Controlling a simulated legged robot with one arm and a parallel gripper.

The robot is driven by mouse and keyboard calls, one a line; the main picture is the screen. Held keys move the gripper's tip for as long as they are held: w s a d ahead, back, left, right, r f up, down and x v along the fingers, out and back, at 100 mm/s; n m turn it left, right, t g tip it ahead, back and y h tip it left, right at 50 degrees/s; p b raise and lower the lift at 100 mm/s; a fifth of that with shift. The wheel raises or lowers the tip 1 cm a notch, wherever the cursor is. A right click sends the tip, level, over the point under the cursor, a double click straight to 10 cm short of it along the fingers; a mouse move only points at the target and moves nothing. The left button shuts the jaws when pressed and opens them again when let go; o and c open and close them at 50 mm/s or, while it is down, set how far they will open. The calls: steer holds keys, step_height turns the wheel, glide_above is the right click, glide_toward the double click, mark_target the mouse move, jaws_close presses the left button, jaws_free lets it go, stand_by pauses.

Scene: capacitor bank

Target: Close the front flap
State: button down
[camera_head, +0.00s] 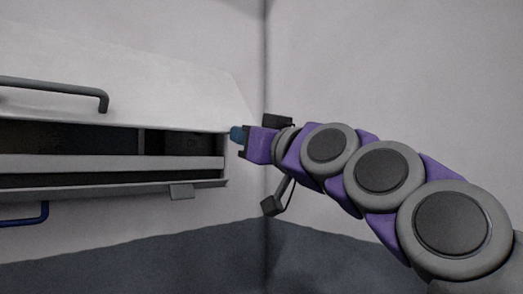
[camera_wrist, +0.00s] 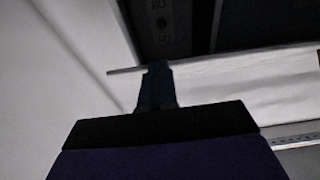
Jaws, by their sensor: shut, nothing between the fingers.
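The front flap seems to be the pale sloping panel (camera_head: 165,80) with a dark bar handle (camera_head: 55,84), in the left half of the head view. It stands open, with a dark gap (camera_head: 190,143) below its lower edge. My gripper (camera_head: 237,133) is at the right end of the cabinet, close to the flap's lower right corner; I cannot tell whether it touches. Its blue fingertips are shut and empty. In the wrist view the shut fingers (camera_wrist: 157,85) show dark in front of the cabinet's dark opening (camera_wrist: 170,25).
A pale horizontal bar (camera_head: 110,163) crosses the opening. A small grey tab (camera_head: 181,191) hangs from the cabinet's lower edge, and a blue handle (camera_head: 25,216) is at lower left. A wall corner (camera_head: 265,60) stands just behind my gripper. The right wall is bare.

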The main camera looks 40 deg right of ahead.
steer(key=shift+t, duration=0.9)
steer(key=shift+w+d+f+b, duration=0.25)
steer(key=shift+w+f+b, duration=0.6)
steer(key=shift+w, duration=0.65)
steer(key=shift+w+d+f+b, duration=0.3)
steer(key=shift+w+f+b, duration=0.55)
steer(key=shift+w, duration=0.65)
steer(key=shift+w+d+f+b, duration=0.25)
steer(key=shift+w+f+b, duration=0.35)
steer(key=shift+w+b, duration=0.65)
steer(key=shift+w, duration=0.25)
steer(key=shift+s, duration=0.1)
